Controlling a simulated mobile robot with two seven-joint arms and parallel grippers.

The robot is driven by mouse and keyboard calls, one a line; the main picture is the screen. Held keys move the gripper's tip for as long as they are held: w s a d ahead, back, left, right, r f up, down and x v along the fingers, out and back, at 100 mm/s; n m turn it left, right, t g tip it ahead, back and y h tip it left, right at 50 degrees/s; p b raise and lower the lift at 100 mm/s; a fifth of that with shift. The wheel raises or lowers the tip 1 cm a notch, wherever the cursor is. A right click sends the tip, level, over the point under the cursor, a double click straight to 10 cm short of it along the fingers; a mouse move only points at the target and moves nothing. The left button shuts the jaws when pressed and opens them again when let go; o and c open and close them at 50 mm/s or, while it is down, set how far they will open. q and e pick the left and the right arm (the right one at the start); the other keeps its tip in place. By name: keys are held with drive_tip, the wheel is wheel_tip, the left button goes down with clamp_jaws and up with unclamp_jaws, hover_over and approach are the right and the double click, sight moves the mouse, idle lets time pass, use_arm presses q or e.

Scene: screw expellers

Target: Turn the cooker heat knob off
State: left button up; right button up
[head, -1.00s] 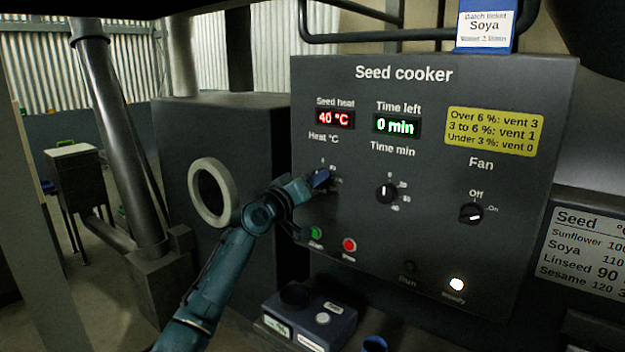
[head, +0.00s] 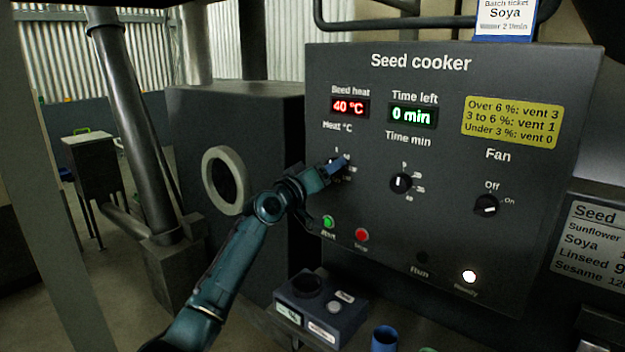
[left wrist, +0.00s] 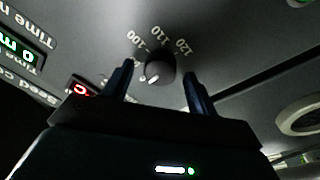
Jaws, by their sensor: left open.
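The seed cooker's control panel (head: 380,235) faces me, with the heat knob at its left under the "Heat °C" label (head: 337,127). My left gripper (head: 338,165) is at that knob and hides most of it in the head view. In the left wrist view the dark round heat knob (left wrist: 160,67) sits between the open fingers (left wrist: 159,70), with a gap on both sides. Its white mark is at the lower left of the knob there, away from the 100, 110 and 120 marks. The seed heat display (head: 350,107) reads 40 °C. My right gripper is not in view.
The time knob (head: 401,183) and fan knob (head: 486,205) are to the right. The green start button (head: 328,222) and red stop button (head: 361,235) are below. A small meter box (head: 320,308) and blue cup (head: 384,338) stand under the panel.

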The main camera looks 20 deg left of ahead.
use_arm(q)
drive_tip(key=b+v, duration=0.1)
drive_tip(key=v, duration=1.2)
drive_tip(key=s+d+f+m+g+y, duration=0.1)
drive_tip(key=s+d+f, duration=0.1)
drive_tip(key=f, duration=0.5)
drive_tip(key=s+d+f+g, duration=0.1)
drive_tip(key=s+f, duration=0.1)
drive_tip(key=f, duration=0.5)
drive_tip(key=s+d+f+m+g+y, duration=0.1)
drive_tip(key=s+d+f+g, duration=0.1)
drive_tip(key=s+f, duration=0.6)
drive_tip(key=s+d+f+m+g+p, duration=0.1)
drive_tip(key=s+d+f+m, duration=0.1)
drive_tip(key=s+f, duration=0.6)
wheel_tip(320, 180, down, 2)
drive_tip(key=shift+d+f+g+y, duration=0.1)
drive_tip(key=shift+d+g+y, duration=0.3)
drive_tip(key=shift+d, duration=0.5)
drive_tip(key=s+d+f, duration=0.1)
drive_tip(key=s, duration=0.2)
drive_tip(key=s+d+f+m+g, duration=0.1)
drive_tip(key=s+f, duration=0.1)
drive_tip(key=s, duration=0.2)
drive_tip(key=s+d+f+m, duration=0.1)
drive_tip(key=s+f, duration=0.1)
drive_tip(key=s, duration=0.2)
drive_tip(key=shift+s+g+p, duration=0.2)
drive_tip(key=shift+g+p, duration=0.15)
drive_tip(key=shift+g, duration=0.05)
